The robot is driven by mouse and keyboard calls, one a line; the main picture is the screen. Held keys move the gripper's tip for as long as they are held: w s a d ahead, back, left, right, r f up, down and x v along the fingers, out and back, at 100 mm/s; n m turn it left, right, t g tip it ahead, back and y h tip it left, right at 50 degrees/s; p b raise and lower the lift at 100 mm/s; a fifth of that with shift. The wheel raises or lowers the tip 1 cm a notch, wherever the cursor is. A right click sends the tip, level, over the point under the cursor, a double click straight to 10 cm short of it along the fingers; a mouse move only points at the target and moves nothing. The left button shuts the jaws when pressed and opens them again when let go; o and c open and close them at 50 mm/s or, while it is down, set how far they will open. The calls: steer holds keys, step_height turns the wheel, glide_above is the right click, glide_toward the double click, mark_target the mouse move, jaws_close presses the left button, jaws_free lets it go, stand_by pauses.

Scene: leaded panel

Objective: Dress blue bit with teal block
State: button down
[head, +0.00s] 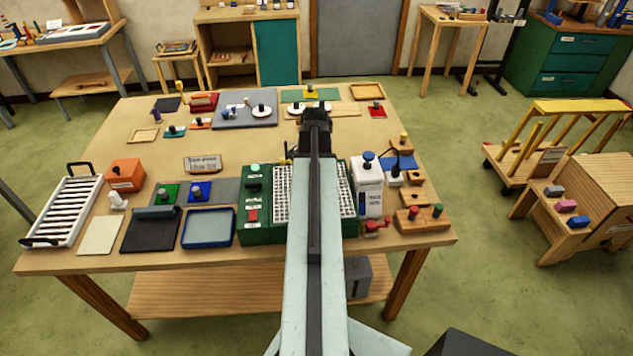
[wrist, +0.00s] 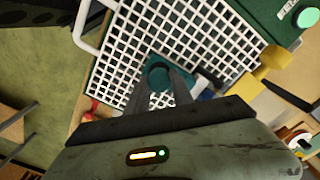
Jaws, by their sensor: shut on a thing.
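My gripper (wrist: 157,98) is shut on a teal block with a round knob (wrist: 158,76) in the wrist view. The block is over the white grid (wrist: 130,38) of the green machine. I cannot tell whether it touches the grid. A blue part (wrist: 206,84) shows just right of my fingers, partly hidden by them; I cannot tell for certain whether it is the blue bit. In the head view my gripper (head: 316,122) is seen from behind, and my arm hides what it holds and the middle of the machine.
The green machine (head: 254,222) stands at the table's front. A yellow part (wrist: 265,64) is near my fingers. Bare table (head: 135,115) lies at the back left.

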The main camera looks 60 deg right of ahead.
steer(key=shift+w+a, duration=0.2)
steer(key=shift+w, duration=0.1)
steer(key=shift+w+a, duration=0.1)
steer(key=shift+w, duration=0.1)
steer(key=shift+w+a, duration=0.25)
steer(key=shift+w, duration=0.2)
stand_by(0.3)
steer(key=shift+s+d, duration=0.15)
steer(key=shift+s, duration=0.05)
steer(key=shift+s+d, duration=0.2)
steer(key=shift+s, duration=0.2)
steer(key=shift+s, duration=0.1)
stand_by(0.5)
steer(key=shift+s+d, duration=0.35)
steer(key=shift+s, duration=0.1)
